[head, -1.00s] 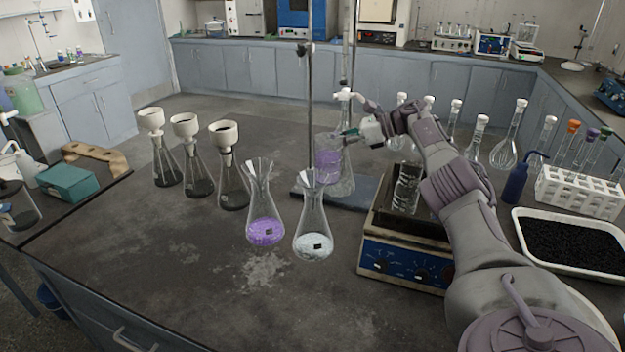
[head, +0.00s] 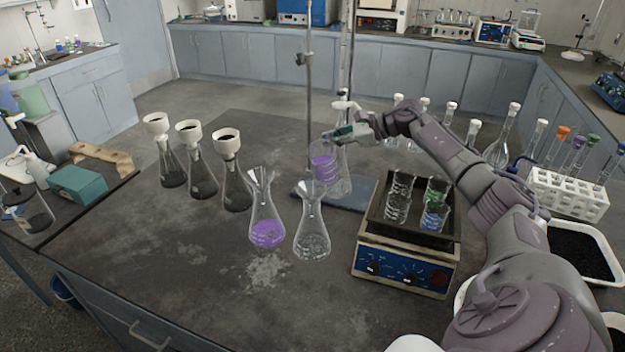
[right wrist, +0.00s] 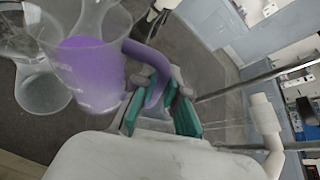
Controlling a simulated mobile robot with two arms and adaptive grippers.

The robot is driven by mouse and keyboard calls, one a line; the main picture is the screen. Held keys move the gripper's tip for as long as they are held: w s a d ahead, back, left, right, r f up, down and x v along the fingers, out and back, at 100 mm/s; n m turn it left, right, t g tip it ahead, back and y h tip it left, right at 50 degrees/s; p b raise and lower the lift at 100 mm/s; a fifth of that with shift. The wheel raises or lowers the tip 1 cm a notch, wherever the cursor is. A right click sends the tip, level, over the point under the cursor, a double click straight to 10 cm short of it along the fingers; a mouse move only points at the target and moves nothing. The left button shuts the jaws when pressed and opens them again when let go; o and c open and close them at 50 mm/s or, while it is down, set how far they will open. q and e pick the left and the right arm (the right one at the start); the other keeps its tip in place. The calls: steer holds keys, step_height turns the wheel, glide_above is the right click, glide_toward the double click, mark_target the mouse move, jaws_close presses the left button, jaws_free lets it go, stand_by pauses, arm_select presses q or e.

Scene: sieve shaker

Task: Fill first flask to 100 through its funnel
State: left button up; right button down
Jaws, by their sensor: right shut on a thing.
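My right gripper (head: 345,132) is shut on the handle of a clear beaker (head: 325,170) holding purple liquid. The beaker is raised, behind and just above the conical flasks. One conical flask (head: 267,225) with a glass funnel in its neck holds purple liquid. A second conical flask (head: 311,240) with a funnel, to its right, looks clear or pale inside. In the right wrist view the beaker (right wrist: 90,65) looks close to upright or only slightly tilted, with a clear flask (right wrist: 42,90) beside it. No pouring stream shows. My left gripper is out of view.
A stand rod (head: 309,90) rises behind the flasks. Flasks with white funnels (head: 227,143) stand to the left. The front middle of the bench is clear.

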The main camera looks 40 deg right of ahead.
mark_target(328, 138)
steer(key=shift+s+a+r+n+h+p, duration=0.15)
steer(key=shift+a+r+n+h+p, duration=0.1)
steer(key=shift+a+r, duration=0.25)
steer(key=shift+s+a+r+n+h+p, duration=0.15)
steer(key=shift+a+r+n+p, duration=0.15)
steer(key=shift+r, duration=0.35)
steer(key=shift+s+a+r+n+t+h, duration=0.2)
steer(key=shift+s+a+r+n, duration=0.1)
steer(key=shift+a+r, duration=0.15)
steer(key=shift+s+a+r+n+t+h, duration=0.1)
steer(key=shift+s+a+r+n+t, duration=0.2)
steer(key=shift+r, duration=0.25)
steer(key=shift+w, duration=0.15)
steer(key=shift+w, duration=0.1)
steer(key=shift+s+a+r, duration=0.1)
steer(key=shift+s+r, duration=0.1)
steer(key=shift+s, duration=0.1)
steer(key=shift+w+f, duration=0.1)
steer(key=shift+w, duration=0.15)
